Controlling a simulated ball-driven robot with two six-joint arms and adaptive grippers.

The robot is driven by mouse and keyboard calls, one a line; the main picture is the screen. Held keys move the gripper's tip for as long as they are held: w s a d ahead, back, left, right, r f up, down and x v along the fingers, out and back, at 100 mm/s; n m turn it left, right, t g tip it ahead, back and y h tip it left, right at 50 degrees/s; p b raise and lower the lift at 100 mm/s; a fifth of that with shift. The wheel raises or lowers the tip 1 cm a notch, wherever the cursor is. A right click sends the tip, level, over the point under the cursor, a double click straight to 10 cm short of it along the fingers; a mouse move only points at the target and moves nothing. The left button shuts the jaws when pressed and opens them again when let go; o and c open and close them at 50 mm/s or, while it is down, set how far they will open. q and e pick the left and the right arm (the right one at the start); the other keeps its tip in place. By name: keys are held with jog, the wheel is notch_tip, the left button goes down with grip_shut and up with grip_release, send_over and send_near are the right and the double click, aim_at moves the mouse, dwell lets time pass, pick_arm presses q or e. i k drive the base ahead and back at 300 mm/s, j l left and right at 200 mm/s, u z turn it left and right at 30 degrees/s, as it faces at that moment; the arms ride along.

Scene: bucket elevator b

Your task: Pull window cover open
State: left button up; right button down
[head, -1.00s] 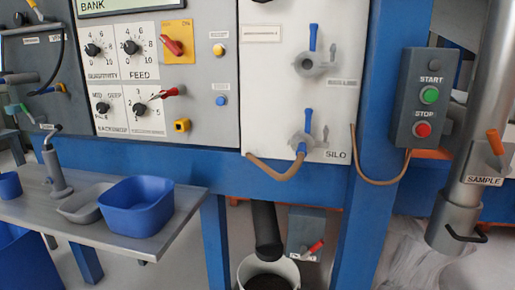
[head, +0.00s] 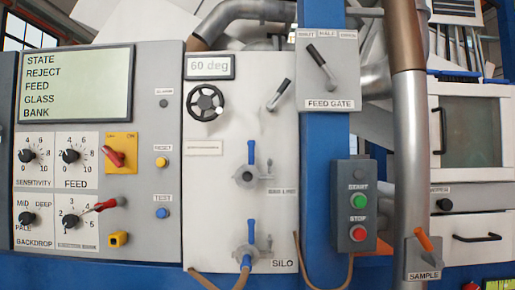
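A light cabinet stands at the far right of the head view. Its front has a framed panel with a greyish, cloudy window (head: 471,131), which looks like the window cover (head: 496,172). A dark vertical handle (head: 441,130) is on the panel's left side. The panel appears shut. The pipe in front of the cabinet stands just left of the handle. Neither of my grippers is in view.
Below the window is a drawer front with a dark handle (head: 477,238). A vertical metal pipe (head: 408,150) with an orange SAMPLE lever (head: 424,240) stands left of the cabinet. Left of it are a START/STOP box (head: 356,205), the feed gate lever (head: 322,67) and a control panel.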

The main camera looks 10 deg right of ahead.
aim_at(506, 172)
jog(key=z, duration=1.6)
